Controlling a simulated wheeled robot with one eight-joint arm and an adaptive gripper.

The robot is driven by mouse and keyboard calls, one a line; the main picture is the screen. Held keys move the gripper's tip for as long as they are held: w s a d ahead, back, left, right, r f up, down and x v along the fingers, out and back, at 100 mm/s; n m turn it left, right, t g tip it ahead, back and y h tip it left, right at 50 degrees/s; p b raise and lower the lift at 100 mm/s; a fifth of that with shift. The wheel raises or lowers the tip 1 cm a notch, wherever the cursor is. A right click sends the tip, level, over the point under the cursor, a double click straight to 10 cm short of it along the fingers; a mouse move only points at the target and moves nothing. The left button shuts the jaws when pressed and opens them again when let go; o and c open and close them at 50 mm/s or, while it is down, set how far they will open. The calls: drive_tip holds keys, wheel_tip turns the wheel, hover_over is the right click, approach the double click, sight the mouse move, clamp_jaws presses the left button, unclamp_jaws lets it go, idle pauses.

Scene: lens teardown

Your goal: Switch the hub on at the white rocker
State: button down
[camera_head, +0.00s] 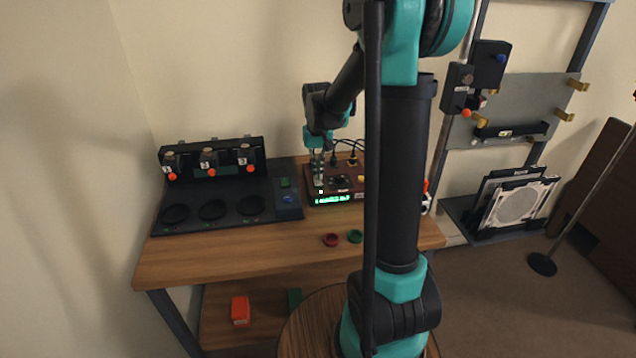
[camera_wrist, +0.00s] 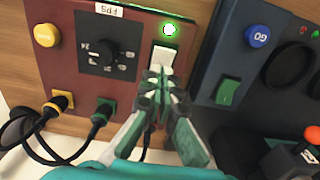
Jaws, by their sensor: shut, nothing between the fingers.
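The hub is a dark red box (camera_head: 313,195) on the wooden table, with a lit green display on its front edge. In the wrist view its red panel (camera_wrist: 65,75) carries the white rocker (camera_wrist: 160,60), with a lit green lamp (camera_wrist: 169,29) beside it. My gripper (camera_wrist: 157,73) is shut and empty, its tips at the lower edge of the white rocker and covering part of it. I cannot tell whether they touch. In the head view my gripper (camera_head: 319,184) points down at the hub's left part.
The hub has a black dial (camera_wrist: 103,53), a yellow button (camera_wrist: 46,35) and cables plugged in. Close by is a dark unit with a green rocker (camera_wrist: 228,92) and blue GO button (camera_wrist: 257,36).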

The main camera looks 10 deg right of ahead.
sight(318, 181)
wheel_tip(318, 181, up, 6)
drive_tip(key=shift+r, duration=0.15)
idle(0.6)
